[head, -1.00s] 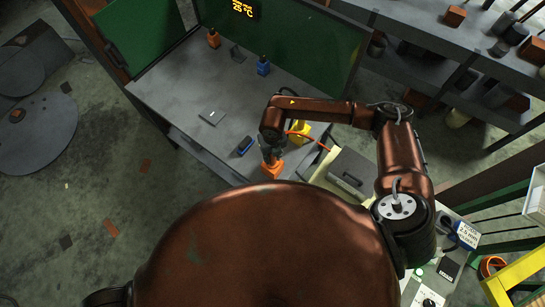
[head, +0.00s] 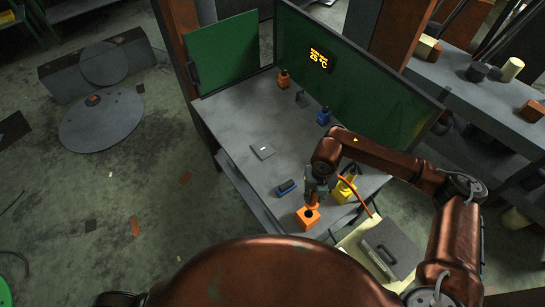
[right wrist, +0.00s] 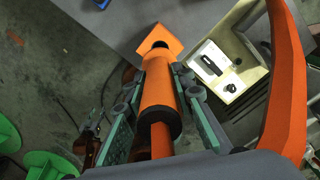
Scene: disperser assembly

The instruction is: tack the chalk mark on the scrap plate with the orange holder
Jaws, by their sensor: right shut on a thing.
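The orange holder (right wrist: 160,85) is a thick orange tube with a black collar. My right gripper (right wrist: 157,100) is shut around it. In the head view my right gripper (head: 313,190) is above the orange square stand (head: 306,218) at the bench's front edge. The holder's far end overlaps the stand's dark hole (right wrist: 160,46); I cannot tell whether it is in it. The scrap plate (head: 258,154), small and grey, lies flat mid-bench, left of and beyond the gripper. A short white chalk mark (head: 264,149) shows on it. My left gripper is out of view.
A blue block (head: 286,187) lies left of the gripper. A yellow stand (head: 345,189) is close on its right, with an orange cable (head: 358,193) beside it. Orange (head: 284,80) and blue (head: 324,117) bottle-like items stand farther back. The bench around the plate is clear.

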